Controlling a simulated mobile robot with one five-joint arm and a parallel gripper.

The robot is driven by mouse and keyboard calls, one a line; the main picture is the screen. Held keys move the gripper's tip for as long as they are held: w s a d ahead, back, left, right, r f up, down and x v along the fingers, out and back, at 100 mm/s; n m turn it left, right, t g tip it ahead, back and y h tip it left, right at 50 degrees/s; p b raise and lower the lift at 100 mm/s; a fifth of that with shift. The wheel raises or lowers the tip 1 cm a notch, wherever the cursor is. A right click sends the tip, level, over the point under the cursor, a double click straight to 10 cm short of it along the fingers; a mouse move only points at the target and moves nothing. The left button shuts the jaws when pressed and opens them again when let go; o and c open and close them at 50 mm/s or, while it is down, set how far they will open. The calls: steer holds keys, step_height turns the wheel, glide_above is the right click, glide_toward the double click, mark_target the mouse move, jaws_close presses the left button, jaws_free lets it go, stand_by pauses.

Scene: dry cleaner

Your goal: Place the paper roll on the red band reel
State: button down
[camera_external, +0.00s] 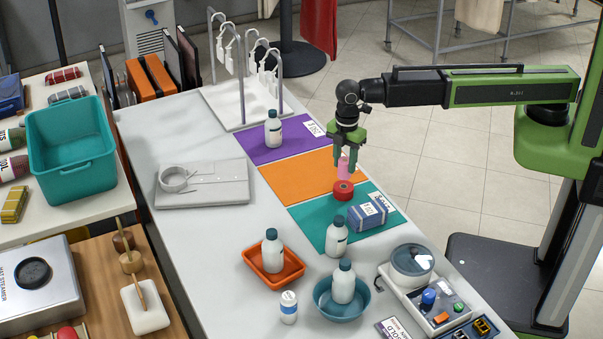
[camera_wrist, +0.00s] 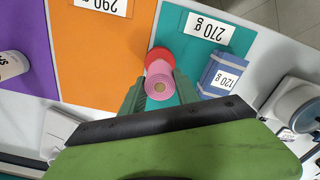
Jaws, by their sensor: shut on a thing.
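The pink paper roll (camera_external: 344,170) is upright between the fingers of my gripper (camera_external: 346,166), which are shut on it. In the wrist view the roll (camera_wrist: 159,88) shows its end with a tan core. The red band reel (camera_external: 343,191) sits on the teal mat (camera_external: 312,222), near its edge by the orange mat. The roll is directly above the reel in the external view; I cannot tell whether they touch. In the wrist view the reel (camera_wrist: 157,55) is partly hidden behind the roll.
A blue box (camera_external: 368,213) lies on the teal mat, right of the reel. A white bottle (camera_external: 336,237) stands at the mat's front. The orange mat (camera_external: 296,178) is bare. A bottle (camera_external: 273,129) stands on the purple mat. An orange tray (camera_external: 253,266) is in front.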

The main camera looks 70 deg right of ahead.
mark_target(344, 172)
step_height(344, 172, down, 4)
steer(key=b, duration=0.4)
steer(key=shift+f, duration=0.2)
steer(key=shift+r, duration=0.25)
steer(key=shift+f, duration=0.25)
steer(key=c, duration=0.9)
jaws_free()
steer(key=shift+r, duration=0.1)
step_height(344, 172, up, 12)
steer(key=p, duration=1.2)
steer(key=shift+r, duration=0.25)
steer(key=shift+f, duration=0.15)
